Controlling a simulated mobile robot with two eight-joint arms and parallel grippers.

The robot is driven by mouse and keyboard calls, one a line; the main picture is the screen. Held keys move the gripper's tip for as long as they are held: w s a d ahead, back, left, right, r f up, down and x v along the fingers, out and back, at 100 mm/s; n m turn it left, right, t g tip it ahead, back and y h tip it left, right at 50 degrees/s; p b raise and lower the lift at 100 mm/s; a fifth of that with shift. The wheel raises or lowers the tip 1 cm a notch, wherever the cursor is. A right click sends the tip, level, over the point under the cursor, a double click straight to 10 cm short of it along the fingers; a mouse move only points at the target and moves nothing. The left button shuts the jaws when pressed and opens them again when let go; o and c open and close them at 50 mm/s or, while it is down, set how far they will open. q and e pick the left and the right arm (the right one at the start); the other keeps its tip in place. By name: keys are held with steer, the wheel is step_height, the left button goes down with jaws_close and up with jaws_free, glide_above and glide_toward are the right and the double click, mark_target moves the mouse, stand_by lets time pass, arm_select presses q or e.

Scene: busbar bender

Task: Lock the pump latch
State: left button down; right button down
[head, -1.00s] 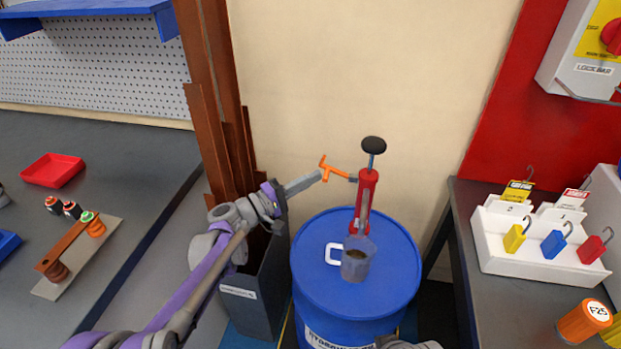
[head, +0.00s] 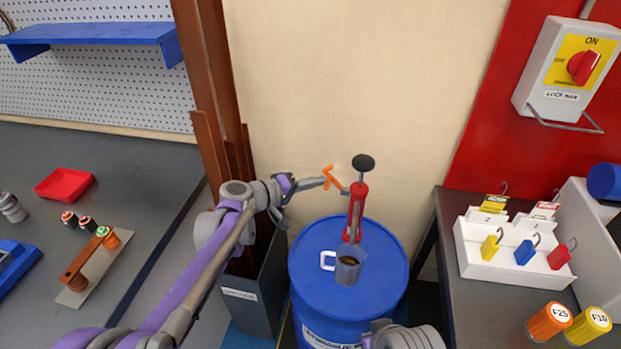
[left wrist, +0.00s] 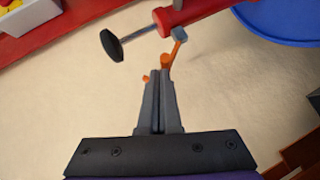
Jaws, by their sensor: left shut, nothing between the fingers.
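The red pump (head: 356,208) stands upright on the blue drum (head: 310,262), with a black knob (head: 363,162) on its rod. The orange latch (head: 329,178) sticks out up and left from the pump's side. It also shows in the left wrist view (left wrist: 166,62), just beyond the fingertips. My left gripper (head: 324,181) is shut and empty at the latch, left of the pump. In the left wrist view its closed fingers (left wrist: 160,82) point at the latch and partly hide it; I cannot tell whether they touch. My right gripper is not in view.
A clear jug (head: 347,268) with dark content stands on the drum below the pump. A grey bin (head: 262,295) with tall brown bars is left of the drum. A white padlock rack (head: 490,268) is on the right bench. The wall behind the pump is bare.

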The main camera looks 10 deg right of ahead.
mark_target(328, 189)
arm_select(q)
steer(key=shift+s+d+r+m+y+p, duration=0.25)
steer(key=shift+d+r+m+y+p, duration=0.15)
steer(key=shift+d+r+y+p, duration=0.15)
steer(key=shift+s+d+r+m+y+p, duration=0.2)
steer(key=shift+d+r+m+y+p, duration=0.25)
steer(key=shift+p, duration=0.2)
steer(key=shift+s+d+r+m+y+p, duration=0.25)
steer(key=shift+d+y+p, duration=0.15)
steer(key=shift+d+y, duration=0.1)
steer(key=shift+d+f, duration=0.1)
steer(key=shift+d, duration=0.2)
steer(key=shift+r+p, duration=0.65)
steer(key=shift+r, duration=0.2)
